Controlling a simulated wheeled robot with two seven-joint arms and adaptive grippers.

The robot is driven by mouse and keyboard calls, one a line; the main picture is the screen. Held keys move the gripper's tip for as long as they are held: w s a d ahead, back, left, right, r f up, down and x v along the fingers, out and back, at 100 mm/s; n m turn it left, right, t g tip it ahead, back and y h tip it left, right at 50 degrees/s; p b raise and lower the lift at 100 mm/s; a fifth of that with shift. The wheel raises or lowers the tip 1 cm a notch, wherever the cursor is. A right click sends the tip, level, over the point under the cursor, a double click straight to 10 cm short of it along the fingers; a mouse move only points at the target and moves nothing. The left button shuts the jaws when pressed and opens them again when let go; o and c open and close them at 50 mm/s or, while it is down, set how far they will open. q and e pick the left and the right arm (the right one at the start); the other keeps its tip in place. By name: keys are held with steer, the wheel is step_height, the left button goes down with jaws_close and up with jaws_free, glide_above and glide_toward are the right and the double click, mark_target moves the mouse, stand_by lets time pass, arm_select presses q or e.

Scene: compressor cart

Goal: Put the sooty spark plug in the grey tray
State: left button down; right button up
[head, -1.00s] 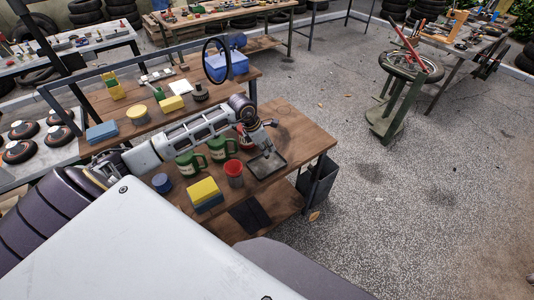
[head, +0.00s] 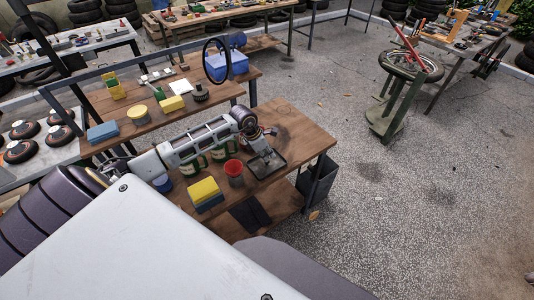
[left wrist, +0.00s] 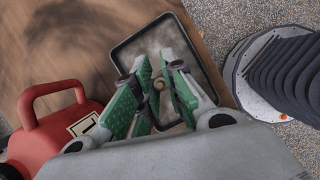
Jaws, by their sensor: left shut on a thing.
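The grey tray (head: 281,174) lies on the wooden bench near its right end. It also shows in the left wrist view (left wrist: 196,46), below the fingers. My left gripper (head: 265,152) is over the tray, pointing down. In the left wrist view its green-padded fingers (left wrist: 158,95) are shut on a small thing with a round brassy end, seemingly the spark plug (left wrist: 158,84). The fingers hide most of it, so I cannot make out soot or whether it touches the tray floor. My right gripper is not in view.
A red can (left wrist: 55,133) with a handle stands left of the tray in the left wrist view. A dark bin (head: 318,182) is beside the bench.

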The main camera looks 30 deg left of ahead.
arm_select(q)
steer(key=shift+f, duration=0.1)
steer(key=c, duration=1.5)
jaws_free()
steer(key=shift+b+v, duration=0.65)
steer(key=shift+v, duration=5.5)
steer(key=shift+w, duration=0.1)
